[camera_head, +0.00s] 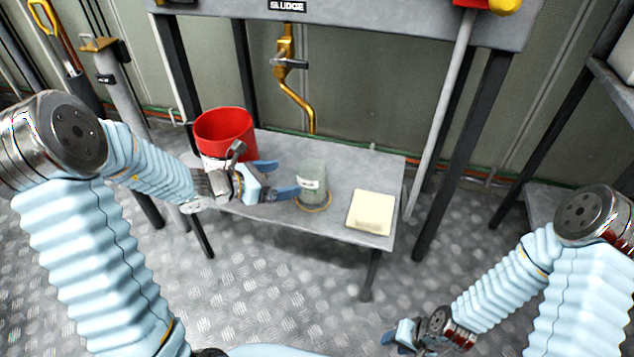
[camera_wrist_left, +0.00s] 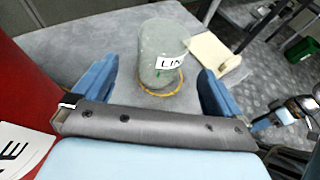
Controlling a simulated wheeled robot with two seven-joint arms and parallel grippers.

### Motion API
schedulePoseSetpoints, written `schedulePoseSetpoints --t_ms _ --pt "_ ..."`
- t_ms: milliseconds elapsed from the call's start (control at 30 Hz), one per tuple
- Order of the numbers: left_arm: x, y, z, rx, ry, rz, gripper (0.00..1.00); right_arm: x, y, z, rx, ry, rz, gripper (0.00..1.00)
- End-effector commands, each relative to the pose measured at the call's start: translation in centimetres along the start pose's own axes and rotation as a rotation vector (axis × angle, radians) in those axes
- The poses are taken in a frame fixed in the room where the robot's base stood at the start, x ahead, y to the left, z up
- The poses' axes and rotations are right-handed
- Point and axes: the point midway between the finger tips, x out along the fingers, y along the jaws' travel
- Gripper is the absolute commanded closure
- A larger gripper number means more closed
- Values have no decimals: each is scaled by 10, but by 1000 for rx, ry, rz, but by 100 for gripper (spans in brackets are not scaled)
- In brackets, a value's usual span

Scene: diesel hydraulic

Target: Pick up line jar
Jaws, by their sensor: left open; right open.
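The line jar (camera_head: 312,182) is a grey-green see-through jar with a white label, upright on the grey bench (camera_head: 350,165). A thin yellow ring lies around its base. In the left wrist view the jar (camera_wrist_left: 162,50) shows part of its label, "LIN", and stands beyond and between my finger tips. My left gripper (camera_head: 284,179) is open and empty, just left of the jar, its fingers pointing toward it; its fingers also show in the left wrist view (camera_wrist_left: 158,88). My right gripper (camera_head: 392,340) is low at the lower right, away from the bench, open.
A red bucket (camera_head: 224,130) stands on the bench close behind my left gripper, on its left side. A cream pad (camera_head: 371,212) lies right of the jar. A brass tap (camera_head: 288,62) and pipe hang behind the bench. A grey pole (camera_head: 440,115) leans at the bench's right end.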

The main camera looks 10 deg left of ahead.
Motion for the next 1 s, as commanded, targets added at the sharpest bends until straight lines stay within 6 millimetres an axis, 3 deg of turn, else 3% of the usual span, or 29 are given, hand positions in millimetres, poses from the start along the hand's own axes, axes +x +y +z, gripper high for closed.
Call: schedulePoseSetpoints --t_ms 133,367,600,933,1000 --pt "31 -1 -1 0 2 -4 0 2 2 -1 1 2 1 57" --pt "52 -2 -1 2 4 -3 0 2 2 -1 2 2 2 57" --pt "90 -5 0 3 5 -6 0 0 1 -1 1 2 1 57" --pt "100 -4 0 3 4 -3 0 0 0 -1 1 1 1 57" --pt "100 -4 0 3 4 -3 9 0 0 -1 1 1 0 57"
